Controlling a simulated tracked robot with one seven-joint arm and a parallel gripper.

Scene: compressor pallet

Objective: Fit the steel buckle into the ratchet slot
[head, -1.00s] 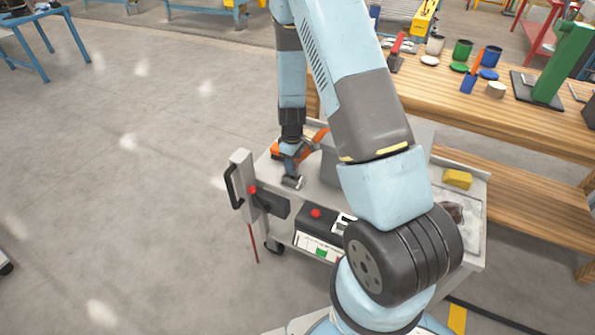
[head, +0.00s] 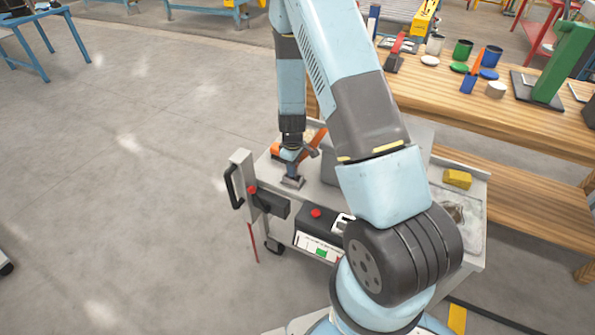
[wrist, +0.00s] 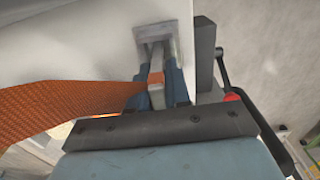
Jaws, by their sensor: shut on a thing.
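My gripper (head: 293,170) points down over the left end of the grey cart. In the wrist view its two blue fingers (wrist: 156,88) are shut on the steel buckle (wrist: 157,92), a narrow grey bar with orange strap around it. The orange strap (wrist: 50,100) runs off to the left from the buckle. The ratchet (wrist: 163,36), a grey metal block with a dark slot, lies just past the fingertips, and it also shows in the head view (head: 292,183). The buckle's far end is at or very near the slot. I cannot tell whether it is inside.
The grey cart (head: 330,205) has a black-handled upright panel (head: 240,180) with a red knob close to the left of my gripper. A yellow block (head: 457,179) sits on the cart's right side. A wooden workbench (head: 470,105) with cups stands behind.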

